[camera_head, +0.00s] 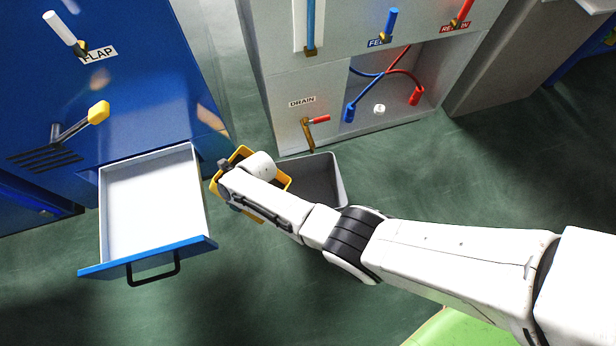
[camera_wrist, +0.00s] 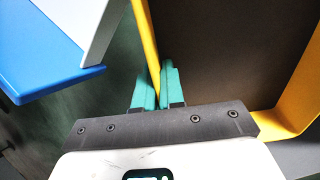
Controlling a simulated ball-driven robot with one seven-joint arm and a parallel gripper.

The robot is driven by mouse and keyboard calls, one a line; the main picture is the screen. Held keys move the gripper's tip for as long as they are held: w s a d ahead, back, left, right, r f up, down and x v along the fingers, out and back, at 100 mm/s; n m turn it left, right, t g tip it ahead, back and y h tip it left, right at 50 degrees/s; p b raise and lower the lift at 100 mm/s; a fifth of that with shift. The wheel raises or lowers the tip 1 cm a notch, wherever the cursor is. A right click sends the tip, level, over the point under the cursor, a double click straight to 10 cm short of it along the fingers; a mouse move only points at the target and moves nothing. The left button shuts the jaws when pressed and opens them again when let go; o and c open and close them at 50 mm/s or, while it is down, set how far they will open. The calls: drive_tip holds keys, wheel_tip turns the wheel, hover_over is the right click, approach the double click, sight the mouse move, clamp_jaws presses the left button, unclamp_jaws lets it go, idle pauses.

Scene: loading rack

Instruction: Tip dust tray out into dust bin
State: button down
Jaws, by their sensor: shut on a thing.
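A yellow-rimmed dust tray (camera_head: 233,157) is held beside the open drawer, partly hidden by my wrist in the head view. In the wrist view my gripper (camera_wrist: 156,80) has its teal fingers on either side of the tray's yellow wall (camera_wrist: 148,40), shut on it. The tray's inside looks dark brown; I cannot tell whether that is dust or the bare bottom. A grey open bin (camera_head: 328,175), likely the dust bin, stands on the floor right of the tray, partly hidden by the tray and my arm. From above, the tray overlaps its left side.
A white drawer (camera_head: 150,200) with a blue front stands open and empty, close left of the tray; its corner shows in the wrist view (camera_wrist: 95,45). The grey cabinet with a drain valve (camera_head: 308,130) rises behind the bin. Green floor (camera_head: 260,290) is clear in front.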

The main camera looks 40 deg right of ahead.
drive_tip(key=shift+s+d, duration=0.1)
drive_tip(key=shift+d, duration=0.1)
drive_tip(key=shift+s+d+r+t+y, duration=0.25)
drive_tip(key=shift+d+y, duration=0.2)
drive_tip(key=shift+d, duration=0.15)
drive_tip(key=shift+s+d+r+t+y, duration=0.1)
drive_tip(key=shift+s+d+t+y, duration=0.15)
drive_tip(key=shift+d+y, duration=0.3)
drive_tip(key=shift+s+d+r+t+y+b, duration=0.15)
drive_tip(key=shift+s+d+r+y+b, duration=0.15)
drive_tip(key=shift+d+b, duration=0.2)
drive_tip(key=shift+s+d+r+t+y+b, duration=0.15)
drive_tip(key=shift+d+y+b, duration=0.25)
drive_tip(key=shift+d, duration=0.2)
drive_tip(key=shift+w+a+r+p, duration=0.1)
drive_tip(key=shift+a+r+p, duration=0.1)
drive_tip(key=shift+p, duration=0.15)
drive_tip(key=shift+f, duration=0.2)
drive_tip(key=shift+d, duration=0.1)
